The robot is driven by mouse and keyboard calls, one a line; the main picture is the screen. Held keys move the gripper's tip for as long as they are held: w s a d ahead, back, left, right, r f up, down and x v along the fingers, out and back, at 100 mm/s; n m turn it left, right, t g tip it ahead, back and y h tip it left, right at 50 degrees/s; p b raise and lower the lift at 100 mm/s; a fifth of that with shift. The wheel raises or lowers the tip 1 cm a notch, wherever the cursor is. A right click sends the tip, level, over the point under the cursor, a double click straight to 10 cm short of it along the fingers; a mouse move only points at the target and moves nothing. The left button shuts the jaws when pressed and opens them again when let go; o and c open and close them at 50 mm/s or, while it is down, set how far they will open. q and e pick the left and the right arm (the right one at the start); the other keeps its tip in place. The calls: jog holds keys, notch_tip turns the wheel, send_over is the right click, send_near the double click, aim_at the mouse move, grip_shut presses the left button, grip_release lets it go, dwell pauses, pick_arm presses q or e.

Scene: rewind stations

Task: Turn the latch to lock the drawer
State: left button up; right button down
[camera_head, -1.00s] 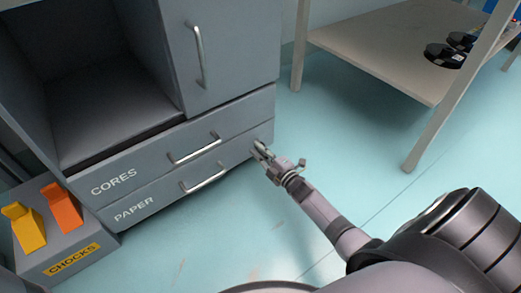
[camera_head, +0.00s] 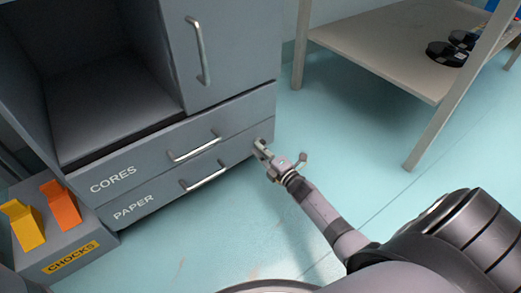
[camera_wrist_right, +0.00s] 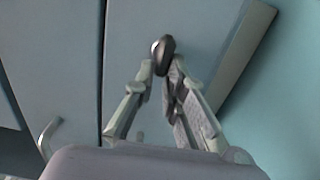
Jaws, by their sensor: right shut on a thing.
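The grey cabinet has a drawer marked CORES (camera_head: 140,172) and a lower drawer marked PAPER (camera_head: 160,199), each with a metal bar handle. Both drawers look pushed in. My right gripper (camera_head: 262,148) is at the right end of the drawer fronts, near the seam between them. In the right wrist view a small dark latch knob (camera_wrist_right: 162,52) stands out from the grey front. My right gripper (camera_wrist_right: 161,68) is shut on this latch, with a fingertip on each side. In the head view the fingers hide the latch. My left gripper is not in view.
A grey box marked CHOCKS (camera_head: 70,257) with a yellow and an orange chock stands at the left. A table (camera_head: 385,45) with black round items stands at the upper right. The floor (camera_head: 330,150) between cabinet and table is clear.

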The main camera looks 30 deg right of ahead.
jog(key=c, duration=1.6)
grip_release()
jog(key=shift+c, duration=0.2)
jog(key=s, duration=1.2)
jog(key=shift+d, duration=0.4)
